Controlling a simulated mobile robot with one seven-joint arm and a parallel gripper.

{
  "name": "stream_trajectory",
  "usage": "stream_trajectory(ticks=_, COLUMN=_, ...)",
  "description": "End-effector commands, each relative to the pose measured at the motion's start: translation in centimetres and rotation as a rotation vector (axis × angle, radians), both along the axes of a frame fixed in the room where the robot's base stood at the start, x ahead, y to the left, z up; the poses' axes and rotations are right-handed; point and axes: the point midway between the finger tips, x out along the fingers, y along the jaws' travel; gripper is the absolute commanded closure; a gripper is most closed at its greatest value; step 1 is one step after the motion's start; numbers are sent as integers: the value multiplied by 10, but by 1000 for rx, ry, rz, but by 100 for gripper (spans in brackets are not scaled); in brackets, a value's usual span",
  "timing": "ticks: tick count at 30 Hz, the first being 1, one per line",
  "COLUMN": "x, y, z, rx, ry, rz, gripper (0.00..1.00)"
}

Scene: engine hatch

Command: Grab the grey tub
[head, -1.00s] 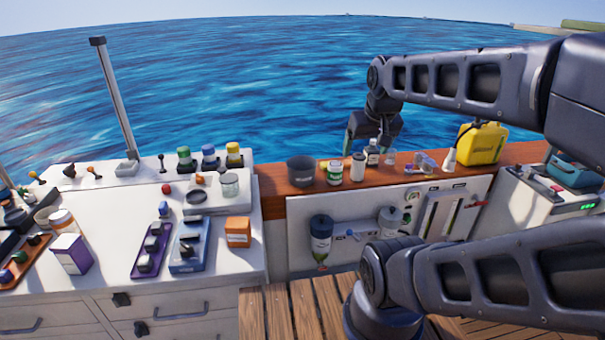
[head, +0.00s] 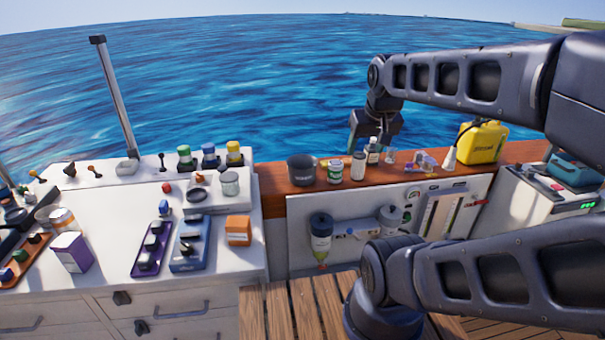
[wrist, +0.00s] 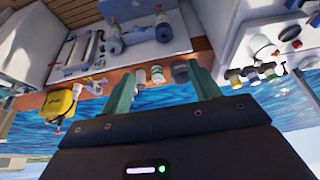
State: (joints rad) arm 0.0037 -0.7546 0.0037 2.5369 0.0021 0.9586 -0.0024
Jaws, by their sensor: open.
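The grey tub (head: 301,170) is a dark, round, open-topped pot. It stands upright at the left end of the wooden ledge in the head view. In the wrist view, which is upside down, the tub (wrist: 181,72) shows small and dark between the greenish fingers, near the right one, some way off. My gripper (head: 369,142) is open and empty. It hangs beyond and above the ledge, to the right of the tub and apart from it.
A green-and-white jar (head: 335,171), a pale canister (head: 358,166) and a bottle (head: 373,151) stand right of the tub. A yellow jug (head: 483,143) is farther right. A white counter (head: 120,200) with several small items lies left. Open water is behind the ledge.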

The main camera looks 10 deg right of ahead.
Motion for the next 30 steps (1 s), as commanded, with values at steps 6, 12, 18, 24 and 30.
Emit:
stream_trajectory(ticks=6, x=0, y=0, z=0, rx=0, ry=0, rz=0, gripper=72)
stream_trajectory(ticks=12, x=0, y=0, z=0, rx=0, ry=0, rz=0, gripper=72)
stream_trajectory(ticks=18, x=18, y=1, z=5, rx=-13, ry=13, rz=24, gripper=72)
stream_trajectory(ticks=24, x=64, y=5, z=13, rx=-46, ry=45, rz=91, gripper=72)
stream_trajectory(ticks=30, x=116, y=10, z=15, rx=-82, ry=77, rz=164, gripper=72)
